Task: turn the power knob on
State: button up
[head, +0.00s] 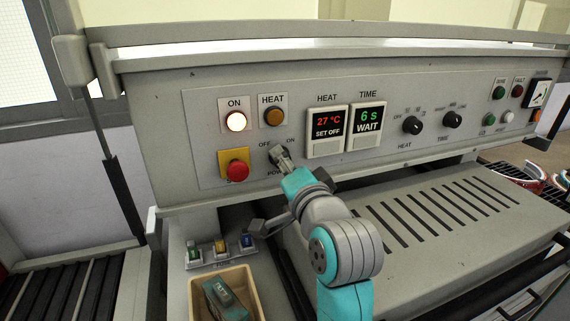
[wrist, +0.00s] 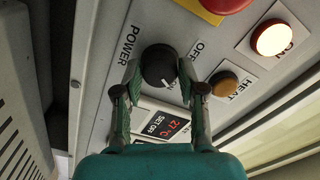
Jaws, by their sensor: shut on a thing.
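The power knob (wrist: 158,64) is a round black knob on the grey control panel, with a white pointer mark. In the wrist view the mark points toward the partly hidden ON label, away from OFF. My gripper (wrist: 160,72) is shut on the knob, one finger on each side. In the head view my gripper (head: 280,155) is at the panel between the OFF and ON labels and hides most of the knob. The ON lamp (head: 236,121) above glows white. The heat display (head: 327,125) reads 27 °C, SET OFF; the time display (head: 367,121) reads 6 s, WAIT.
A red stop button (head: 237,170) on a yellow plate is close left of my gripper. An amber HEAT lamp (head: 274,117) is above. Heat (head: 412,125) and time (head: 452,119) knobs are right. Below are a slotted cover (head: 430,215) and a tan bin (head: 255,292).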

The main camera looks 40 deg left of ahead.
jog(key=o, duration=1.2)
jog(key=shift+c, duration=0.2)
jog(key=shift+d, duration=0.1)
jog(key=v, duration=1.2)
